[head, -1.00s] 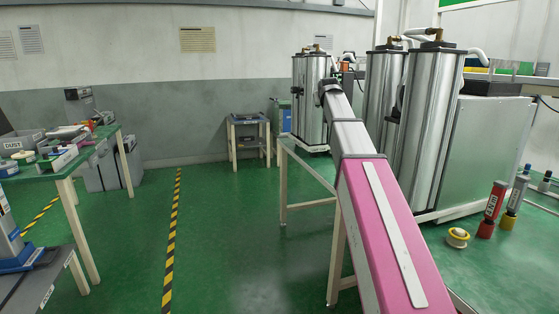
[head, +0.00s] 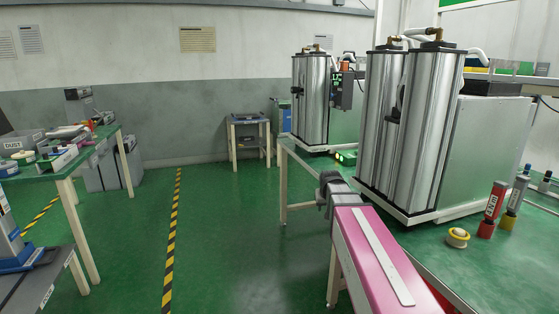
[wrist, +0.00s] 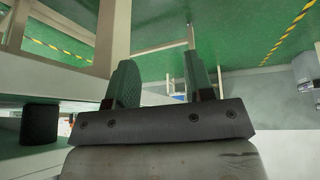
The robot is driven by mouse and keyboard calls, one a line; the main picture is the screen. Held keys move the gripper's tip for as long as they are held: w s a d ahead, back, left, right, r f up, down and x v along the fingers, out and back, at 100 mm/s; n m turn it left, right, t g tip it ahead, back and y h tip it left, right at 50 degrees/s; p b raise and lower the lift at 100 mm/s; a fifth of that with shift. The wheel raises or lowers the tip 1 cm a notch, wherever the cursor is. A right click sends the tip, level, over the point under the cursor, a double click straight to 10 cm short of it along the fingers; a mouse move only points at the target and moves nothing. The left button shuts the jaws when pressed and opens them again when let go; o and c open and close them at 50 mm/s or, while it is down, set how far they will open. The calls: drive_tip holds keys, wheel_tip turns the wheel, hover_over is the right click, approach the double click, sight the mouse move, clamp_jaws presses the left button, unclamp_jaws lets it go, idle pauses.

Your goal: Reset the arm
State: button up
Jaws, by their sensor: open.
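My gripper (wrist: 160,82) shows in the wrist view with its two fingers apart and nothing between them. In the head view my pink arm link runs up from the bottom edge to a dark grey joint, beside the left edge of the green-topped table (head: 470,275). My gripper cannot be made out in the head view. The near steel columns (head: 405,130) stand upright on a white base on that table, right of my arm. The far steel columns (head: 311,100) stand behind them on the left.
A red tube (head: 492,208) and a yellow spool (head: 458,237) are on the table right of my arm. A small green-lit device (head: 346,158) lies near the far columns. Another table (head: 60,171) stands at left. Green floor between is clear, with striped tape (head: 172,240).

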drive_tip(key=s+f+g, duration=0.2)
drive_tip(key=s+f, duration=0.6)
drive_tip(key=s, duration=0.3)
drive_tip(key=s+f+g, duration=0.3)
drive_tip(key=s+f, duration=0.5)
drive_tip(key=s, duration=0.3)
drive_tip(key=shift+a+f+m, duration=0.15)
drive_tip(key=shift+a+m, duration=0.05)
drive_tip(key=shift+m, duration=0.1)
